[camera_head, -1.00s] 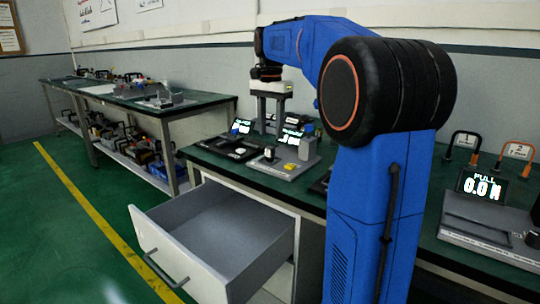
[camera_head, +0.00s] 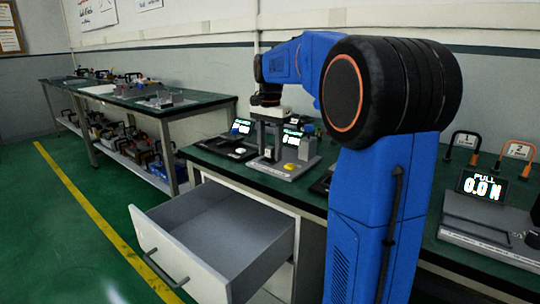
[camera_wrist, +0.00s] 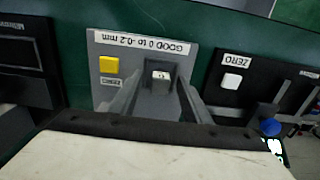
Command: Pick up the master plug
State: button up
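A small pale block with a dark mark on its top, which looks like the master plug (camera_wrist: 161,76), stands on a grey gauge plate (camera_wrist: 103,45) labelled "GOOD 0 to -0.2 mm". In the head view the plug (camera_head: 268,154) shows small and pale between my finger tips. My gripper (camera_wrist: 160,85) is open above the plate. One finger is on each side of the plug, and it seems not to be gripped. The gripper also shows in the head view (camera_head: 269,150), pointing straight down. The plug's lower part is hard to see.
A yellow button (camera_wrist: 109,65) is on the plate beside the plug. A dark unit (camera_wrist: 262,85) with a white ZERO button stands to the right in the wrist view. An open drawer (camera_head: 222,238) juts out below the bench.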

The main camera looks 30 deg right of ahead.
grip_shut()
jog(key=shift+r, duration=0.1)
